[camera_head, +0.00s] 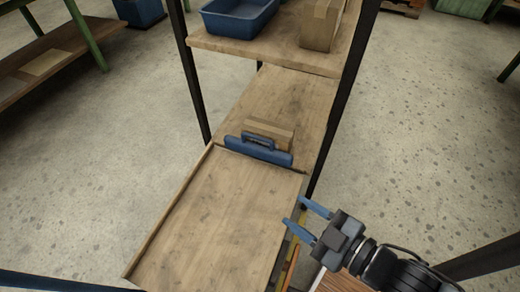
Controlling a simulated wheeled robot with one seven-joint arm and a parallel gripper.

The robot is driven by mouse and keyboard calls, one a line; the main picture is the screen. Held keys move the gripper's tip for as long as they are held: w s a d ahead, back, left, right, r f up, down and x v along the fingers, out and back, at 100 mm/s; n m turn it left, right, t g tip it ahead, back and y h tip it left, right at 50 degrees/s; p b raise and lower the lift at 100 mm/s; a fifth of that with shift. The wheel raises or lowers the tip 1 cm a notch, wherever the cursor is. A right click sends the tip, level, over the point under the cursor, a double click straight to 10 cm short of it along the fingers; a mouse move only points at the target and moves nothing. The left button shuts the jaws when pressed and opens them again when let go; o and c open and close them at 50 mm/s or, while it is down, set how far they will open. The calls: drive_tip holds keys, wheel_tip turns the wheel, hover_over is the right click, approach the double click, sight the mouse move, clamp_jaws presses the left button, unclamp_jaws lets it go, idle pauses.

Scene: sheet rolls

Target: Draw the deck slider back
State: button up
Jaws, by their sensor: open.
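The deck slider appears as a blue bar with a raised handle (258,149), lying across the wooden deck (215,215). A small cardboard box (270,132) sits just behind the bar. My gripper (303,217) has two blue fingers pointing left, spread apart with nothing between them. It is at the right edge of the deck, nearer to me than the slider and to its right, clear of the handle. The handle is fully visible.
A dark-framed rack surrounds the deck, with posts at left (190,75) and right (345,95). An upper shelf (265,52) holds a blue tray (240,16) and a cardboard box (320,24). The near deck is bare, with a raised left rim (170,210).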

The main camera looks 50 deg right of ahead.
drive_tip(key=w+d+f+n+h+b, duration=0.1)
drive_tip(key=w+d+f+n+b, duration=0.1)
drive_tip(key=w+d+f+b, duration=0.35)
drive_tip(key=w+d+f+n+h+b, duration=0.1)
drive_tip(key=w+d+f+h+b, duration=0.15)
drive_tip(key=w+f, duration=0.55)
drive_tip(key=n+g+h+b, duration=0.1)
drive_tip(key=n+h+b, duration=0.25)
drive_tip(key=b, duration=0.25)
approach(260, 140)
drive_tip(key=w+d+y, duration=0.1)
drive_tip(key=w+d, duration=0.1)
drive_tip(key=shift+b+x, duration=0.5)
drive_tip(key=shift+x, duration=2.95)
drive_tip(key=shift+a, duration=0.1)
clamp_jaws()
drive_tip(key=shift+f, duration=0.1)
